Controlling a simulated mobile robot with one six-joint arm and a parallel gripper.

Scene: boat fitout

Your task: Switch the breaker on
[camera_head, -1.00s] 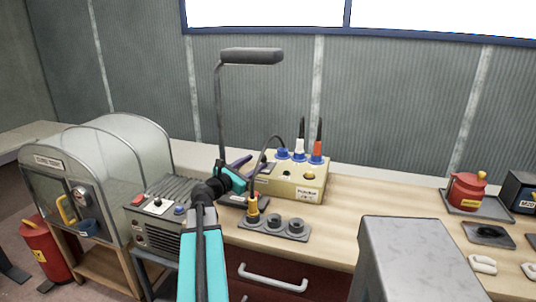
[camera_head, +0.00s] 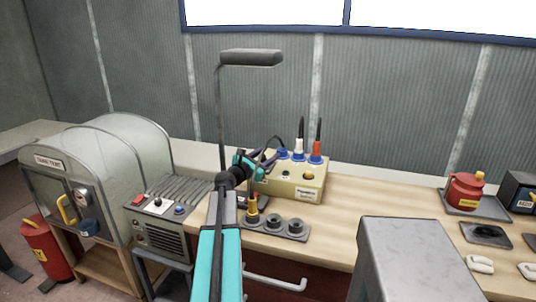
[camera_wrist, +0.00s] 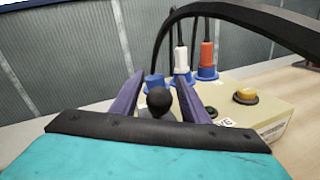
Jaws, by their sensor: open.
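A beige power box (camera_head: 294,187) stands on the bench, with blue sockets and a round yellow button (camera_wrist: 245,95) on its top. A black ball-ended lever (camera_wrist: 160,101), apparently the breaker handle, shows in the wrist view at the box's left end. My gripper (camera_head: 268,158) is open at the left side of the box. In the wrist view its purple fingers (camera_wrist: 158,88) stand either side of the black ball, with gaps visible. The lever's lower part is hidden behind my gripper body. Its switch position is not readable.
White (camera_head: 300,146) and red (camera_head: 318,149) plugs stand in the box's sockets. A black cable (camera_wrist: 230,14) arches close over the gripper. A grey socket holder (camera_head: 297,230) with a yellow-handled tool is in front. A lamp (camera_head: 250,57) stands behind.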

